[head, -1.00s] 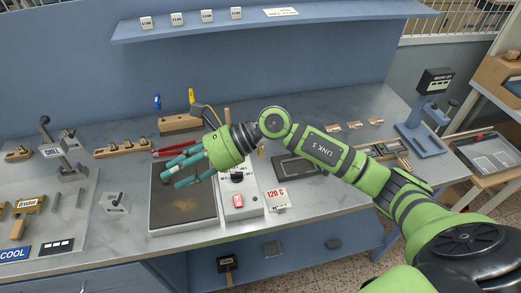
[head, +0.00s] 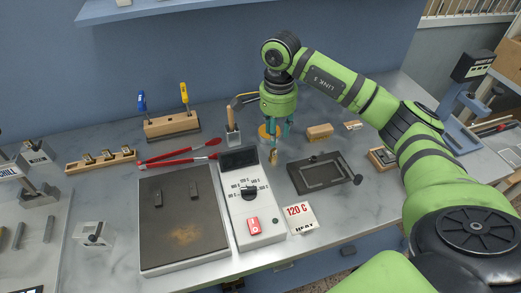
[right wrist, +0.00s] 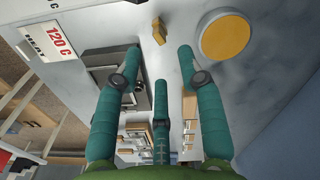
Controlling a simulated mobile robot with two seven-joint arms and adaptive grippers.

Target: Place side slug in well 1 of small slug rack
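My right gripper (head: 275,130) points down over the bench behind the dial box. Its teal fingers are spread and empty in the right wrist view (right wrist: 160,85). A small brass piece (head: 274,157) stands just below the fingertips; it also shows ahead of the fingers in the wrist view (right wrist: 158,31). I cannot tell whether it is the side slug. My left gripper is out of view.
A round yellow-topped object (right wrist: 225,37) is close to the brass piece. A dark framed tray (head: 323,174) lies to the right. Red tongs (head: 180,155) lie behind the plate, before a wooden holder (head: 170,126). A 120 C sign (head: 299,215) stands in front.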

